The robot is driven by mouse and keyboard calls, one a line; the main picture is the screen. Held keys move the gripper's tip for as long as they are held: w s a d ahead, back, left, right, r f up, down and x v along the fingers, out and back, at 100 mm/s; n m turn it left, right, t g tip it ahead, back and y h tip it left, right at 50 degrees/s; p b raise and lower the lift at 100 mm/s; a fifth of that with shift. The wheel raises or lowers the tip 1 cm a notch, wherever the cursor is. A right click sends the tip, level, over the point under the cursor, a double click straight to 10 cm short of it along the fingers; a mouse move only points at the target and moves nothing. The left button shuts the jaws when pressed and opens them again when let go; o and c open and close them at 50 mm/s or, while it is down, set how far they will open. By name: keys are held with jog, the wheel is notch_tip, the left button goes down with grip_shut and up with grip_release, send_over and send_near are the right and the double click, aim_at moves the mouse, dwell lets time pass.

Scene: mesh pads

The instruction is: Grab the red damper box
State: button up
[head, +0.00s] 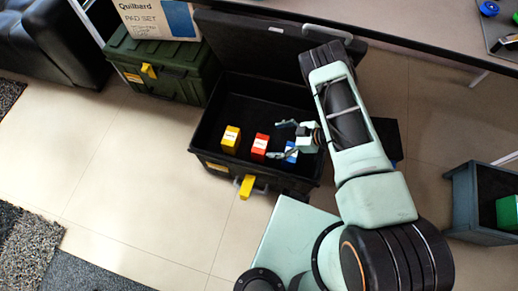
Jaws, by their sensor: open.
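The red damper box (260,142) stands inside the open black case (205,124), between a yellow box (231,137) on its left and a blue box (291,152) on its right. It has a pale label on its front. My gripper (277,140) reaches into the case from the right. Its fingers are open and point left, just to the right of the red box. I cannot tell whether a finger touches it. The gripper partly hides the blue box.
The case's raised lid (260,45) stands behind it. A green case (165,70) with a cardboard box (160,18) on top is at the back left. A grey bin (475,205) with a green item stands at the right.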

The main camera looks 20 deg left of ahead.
aim_at(260, 146)
jog(key=shift+s+a+f+b, duration=0.1)
jog(key=shift+a+f+b, duration=0.75)
jog(key=shift+f, duration=0.75)
jog(key=shift+s+a+f+b, duration=0.15)
jog(key=shift+a+f+b, duration=0.35)
jog(key=shift+a+f, duration=0.95)
jog(key=shift+s+a+f+b, duration=0.1)
jog(key=shift+a+f+b, duration=0.65)
jog(key=shift+f, duration=1.05)
jog(key=shift+c, duration=0.4)
jog(key=c, duration=1.3)
jog(key=shift+r, duration=0.1)
jog(key=shift+c, duration=0.2)
